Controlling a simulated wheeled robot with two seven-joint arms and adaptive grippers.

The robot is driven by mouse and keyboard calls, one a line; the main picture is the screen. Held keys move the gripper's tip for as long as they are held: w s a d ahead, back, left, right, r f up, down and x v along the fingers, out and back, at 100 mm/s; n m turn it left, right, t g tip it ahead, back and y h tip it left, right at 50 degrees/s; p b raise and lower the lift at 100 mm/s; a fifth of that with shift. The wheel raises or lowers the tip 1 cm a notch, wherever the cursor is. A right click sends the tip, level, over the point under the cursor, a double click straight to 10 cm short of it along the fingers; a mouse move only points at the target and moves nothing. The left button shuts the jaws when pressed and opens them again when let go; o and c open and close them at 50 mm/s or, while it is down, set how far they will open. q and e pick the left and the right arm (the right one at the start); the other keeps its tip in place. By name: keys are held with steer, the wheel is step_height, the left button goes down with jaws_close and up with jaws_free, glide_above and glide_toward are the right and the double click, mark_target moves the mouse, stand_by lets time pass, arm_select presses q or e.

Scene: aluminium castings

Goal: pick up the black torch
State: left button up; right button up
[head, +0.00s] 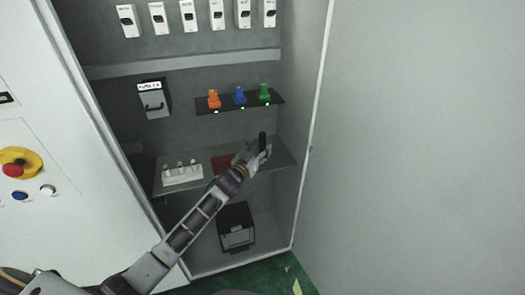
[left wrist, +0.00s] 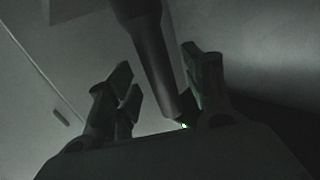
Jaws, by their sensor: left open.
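The black torch (head: 263,139) stands upright near the right end of the cabinet's lower shelf (head: 279,157). In the left wrist view the torch (left wrist: 152,52) is a dark cylinder, thicker at the top, running down between my two fingers. My left gripper (head: 257,149) reaches in from the lower left and is at the torch. Its fingers (left wrist: 162,84) are open, one on each side of the torch; I cannot tell whether either touches it. The torch's lower part is hidden by the gripper in the head view. My right gripper is not in view.
A white block with several pegs (head: 182,179) and a dark red mat (head: 221,163) are on the same shelf. Orange (head: 214,99), blue (head: 240,96) and green (head: 264,92) items sit on the small shelf above. A black box (head: 236,226) is below. The cabinet's right wall is close.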

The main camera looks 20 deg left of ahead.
arm_select(q)
steer(key=shift+x, duration=1.2)
jaws_close()
